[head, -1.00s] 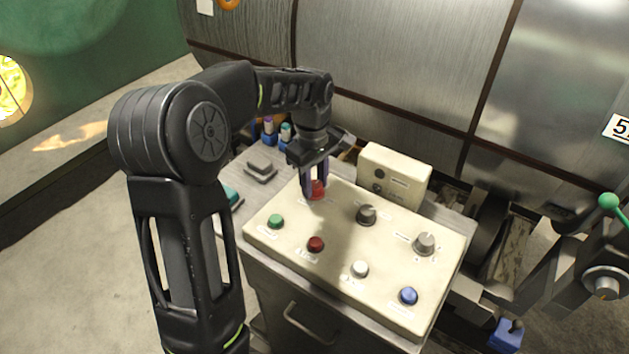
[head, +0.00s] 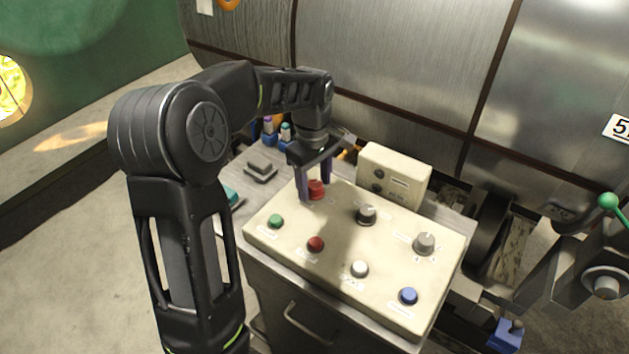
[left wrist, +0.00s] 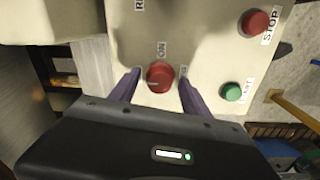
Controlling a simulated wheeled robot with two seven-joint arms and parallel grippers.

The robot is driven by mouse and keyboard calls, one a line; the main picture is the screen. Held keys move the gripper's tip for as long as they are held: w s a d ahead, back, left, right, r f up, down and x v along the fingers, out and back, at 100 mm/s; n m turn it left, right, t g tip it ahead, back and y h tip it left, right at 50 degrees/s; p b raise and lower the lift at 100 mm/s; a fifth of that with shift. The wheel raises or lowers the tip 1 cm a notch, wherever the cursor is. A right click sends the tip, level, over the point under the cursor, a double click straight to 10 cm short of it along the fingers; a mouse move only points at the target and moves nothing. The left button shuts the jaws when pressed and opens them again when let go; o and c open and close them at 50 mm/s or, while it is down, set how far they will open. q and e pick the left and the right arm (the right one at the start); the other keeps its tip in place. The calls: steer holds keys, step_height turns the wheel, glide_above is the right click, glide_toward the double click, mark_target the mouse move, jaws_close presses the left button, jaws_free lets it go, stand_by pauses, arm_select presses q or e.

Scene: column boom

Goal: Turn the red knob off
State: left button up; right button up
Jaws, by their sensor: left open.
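The red knob (head: 317,186) sits at the back left of the cream control panel (head: 300,268). It also shows in the left wrist view (left wrist: 160,77), with a pale line on its face pointing left and an ON label beside it. Another label next to it is partly hidden by a finger. My left gripper (head: 316,192) points down over the knob, open, with one purple finger on each side. In the left wrist view gaps show between knob and fingers. I see no right gripper.
A dark red STOP button (head: 315,244), a green button (head: 276,221), a grey dial (head: 366,214), a second dial (head: 425,243), a white button (head: 360,269) and a blue button (head: 408,296) share the panel. A cream box (head: 395,178) stands behind.

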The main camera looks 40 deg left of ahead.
mark_target(313, 184)
arm_select(q)
steer(key=shift+r, duration=0.1)
step_height(313, 184, up, 8)
steer(key=shift+s+f, duration=0.15)
stand_by(0.7)
